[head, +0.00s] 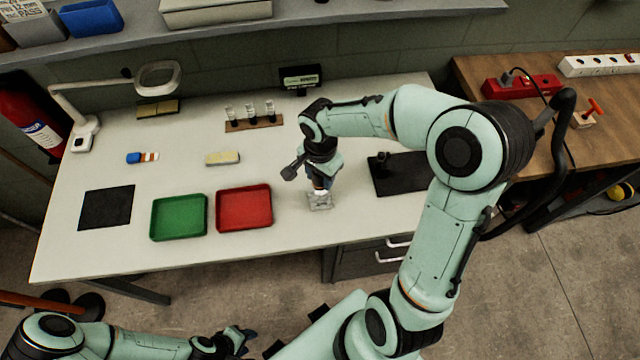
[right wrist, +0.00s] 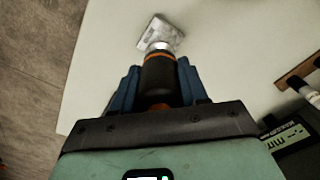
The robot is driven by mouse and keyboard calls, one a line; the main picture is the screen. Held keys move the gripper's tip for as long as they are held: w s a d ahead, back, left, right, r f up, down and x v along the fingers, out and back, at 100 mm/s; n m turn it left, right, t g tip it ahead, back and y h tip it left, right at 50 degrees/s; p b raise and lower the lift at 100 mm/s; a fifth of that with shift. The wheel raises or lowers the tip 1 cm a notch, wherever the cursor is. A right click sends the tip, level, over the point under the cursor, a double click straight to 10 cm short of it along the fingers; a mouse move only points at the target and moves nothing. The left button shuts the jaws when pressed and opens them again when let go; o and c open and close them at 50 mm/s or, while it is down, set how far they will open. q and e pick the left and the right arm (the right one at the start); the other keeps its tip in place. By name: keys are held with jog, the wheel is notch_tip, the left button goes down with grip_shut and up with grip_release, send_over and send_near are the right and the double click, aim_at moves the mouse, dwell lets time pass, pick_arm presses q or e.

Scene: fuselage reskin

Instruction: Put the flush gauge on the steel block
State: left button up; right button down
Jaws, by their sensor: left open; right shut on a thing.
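The flush gauge (right wrist: 158,72) is a dark cylinder with orange rings and a silver lower end. My right gripper (head: 319,180) is shut on it, with blue fingers on both sides in the right wrist view. The steel block (head: 320,201) is a small grey square piece near the front edge of the bench. It also shows in the right wrist view (right wrist: 150,38), just past the gauge's silver end. The gauge is over or on the block; I cannot tell whether they touch. My left gripper (head: 243,340) is open and empty, low in front of the bench.
A red tray (head: 244,228) and a green tray (head: 179,238) stand left of the block. A dark mat with a small stand (head: 405,186) lies to the right. A rack of vials (head: 253,125) and a yellowish block (head: 222,158) are farther back.

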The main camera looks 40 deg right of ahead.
aim_at(320, 184)
pick_arm(q)
jog(key=shift+s+f, duration=0.2)
pick_arm(e)
jog(key=shift+f, duration=2.25)
jog(key=shift+f+b, duration=0.2)
jog(key=shift+b, duration=0.15)
pick_arm(q)
jog(key=shift+s+f, duration=0.15)
jog(key=shift+f, duration=0.05)
pick_arm(e)
jog(key=c, duration=0.6)
grip_release()
jog(key=shift+r+p, duration=0.3)
jog(key=shift+r, duration=0.15)
notch_tip(320, 184, up, 12)
jog(key=shift+f+p, duration=0.2)
jog(key=shift+p, duration=0.25)
pick_arm(q)
jog(key=shift+w+r, duration=0.75)
jog(key=shift+r, duration=0.15)
